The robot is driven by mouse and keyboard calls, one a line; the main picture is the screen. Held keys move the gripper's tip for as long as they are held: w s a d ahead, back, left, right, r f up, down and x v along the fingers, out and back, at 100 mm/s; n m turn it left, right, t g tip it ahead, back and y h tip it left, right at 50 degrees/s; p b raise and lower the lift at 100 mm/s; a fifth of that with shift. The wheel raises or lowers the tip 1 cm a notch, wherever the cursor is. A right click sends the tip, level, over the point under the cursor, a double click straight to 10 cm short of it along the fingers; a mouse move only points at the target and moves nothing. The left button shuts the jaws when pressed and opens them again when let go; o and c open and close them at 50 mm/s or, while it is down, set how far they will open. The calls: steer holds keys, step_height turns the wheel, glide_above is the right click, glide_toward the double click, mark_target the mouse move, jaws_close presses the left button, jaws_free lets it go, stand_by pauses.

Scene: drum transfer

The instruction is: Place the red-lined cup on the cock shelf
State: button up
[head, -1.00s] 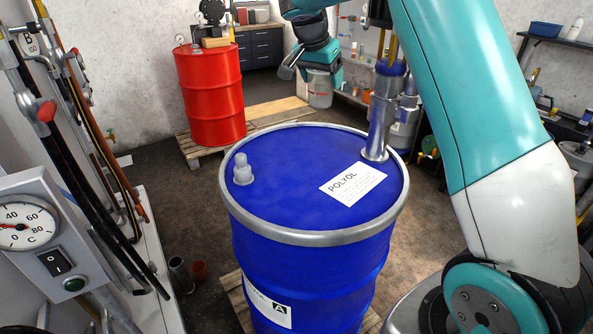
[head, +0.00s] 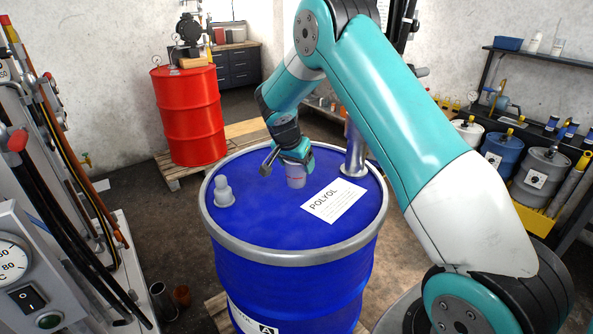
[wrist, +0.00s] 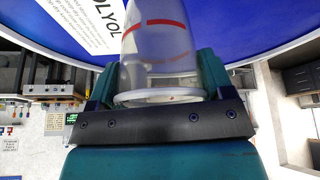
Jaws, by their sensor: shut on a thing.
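The red-lined cup (head: 296,179) is a clear, greyish cup held in my gripper (head: 291,158). In the head view it is over the blue drum's lid, between the grey bung and the POLYOL label; I cannot tell how high. In the wrist view the cup (wrist: 158,62) sits between the fingers, with red marks on its wall and its round rim near the palm. I cannot make out for certain which shelf is the cock shelf. A shelf with small orange items (head: 327,103) is partly hidden behind my arm.
The blue drum (head: 295,285) fills the middle, with a grey bung (head: 224,193) and a metal pipe (head: 355,150) standing on its lid. A red drum (head: 188,115) stands behind left. Right are small drums (head: 541,177) and a dark shelf (head: 545,53). A hose panel is left.

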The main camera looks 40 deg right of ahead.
mark_target(297, 175)
step_height(297, 175, down, 4)
steer(key=shift+r+p, duration=0.1)
steer(key=shift+p, duration=0.65)
steer(key=shift+f, duration=0.35)
steer(key=shift+f+b, duration=0.2)
steer(key=shift+b, duration=0.1)
steer(key=o, duration=0.9)
steer(key=shift+r, duration=0.1)
steer(key=shift+r, duration=0.1)
